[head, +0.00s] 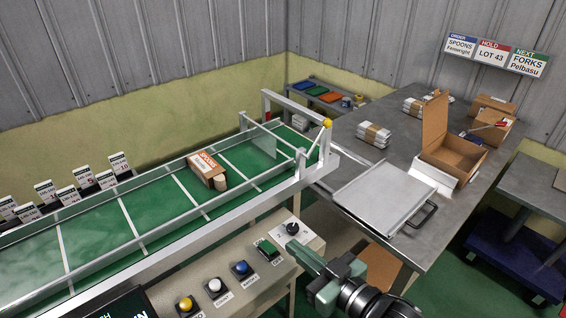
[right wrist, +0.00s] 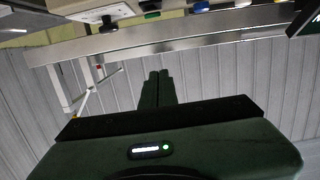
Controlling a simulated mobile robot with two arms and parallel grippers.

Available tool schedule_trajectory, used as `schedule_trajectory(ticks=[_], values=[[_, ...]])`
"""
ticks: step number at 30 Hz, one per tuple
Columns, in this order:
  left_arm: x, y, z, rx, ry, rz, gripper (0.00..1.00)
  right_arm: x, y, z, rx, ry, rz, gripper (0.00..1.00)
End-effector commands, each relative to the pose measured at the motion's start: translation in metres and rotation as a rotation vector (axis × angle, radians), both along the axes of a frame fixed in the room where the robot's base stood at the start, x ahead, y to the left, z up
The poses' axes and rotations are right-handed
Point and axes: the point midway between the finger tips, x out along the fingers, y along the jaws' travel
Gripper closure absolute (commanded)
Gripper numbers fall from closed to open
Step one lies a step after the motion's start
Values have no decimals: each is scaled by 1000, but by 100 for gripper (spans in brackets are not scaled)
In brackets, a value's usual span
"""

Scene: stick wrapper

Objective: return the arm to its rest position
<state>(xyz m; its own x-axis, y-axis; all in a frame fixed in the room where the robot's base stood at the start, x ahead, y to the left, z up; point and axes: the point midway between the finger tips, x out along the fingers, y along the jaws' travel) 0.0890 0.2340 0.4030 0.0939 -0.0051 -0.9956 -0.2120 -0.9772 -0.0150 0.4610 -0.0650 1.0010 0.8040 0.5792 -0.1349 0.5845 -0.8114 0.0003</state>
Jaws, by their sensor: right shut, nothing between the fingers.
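My right gripper (head: 293,247) is in the lower middle of the head view, in front of the control panel (head: 235,283) and close to its right-end black knob (head: 291,228). In the right wrist view its two dark fingers (right wrist: 157,75) lie side by side, shut with nothing between them. I cannot tell whether the fingertips touch the panel. My left gripper is not in view.
The panel has yellow, white, blue and green buttons. At right, a grey table (head: 340,150) holds a white tray (head: 383,198), an open carton (head: 452,155) and wrapped bundles (head: 373,135).

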Motion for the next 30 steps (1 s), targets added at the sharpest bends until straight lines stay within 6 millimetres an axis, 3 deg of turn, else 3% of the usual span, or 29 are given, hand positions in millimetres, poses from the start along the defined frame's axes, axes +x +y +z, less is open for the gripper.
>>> schedule_trajectory(ticks=[4,8,12,15,21,26,27,30], values=[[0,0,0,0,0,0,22,-1,-4,-8,-18,31,-27,100],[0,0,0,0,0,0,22,-10,-26,-41,-99,173,-130,100],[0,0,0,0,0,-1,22,-44,-66,-94,-232,425,-269,100],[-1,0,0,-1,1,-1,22,-75,-90,-123,-306,587,-330,100],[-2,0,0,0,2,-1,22,-137,-123,-158,-406,847,-398,100],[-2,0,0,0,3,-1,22,-186,-140,-173,-458,1027,-429,100],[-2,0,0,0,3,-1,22,-192,-142,-180,-468,1055,-430,100],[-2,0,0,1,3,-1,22,-182,-140,-210,-474,1058,-424,100]])
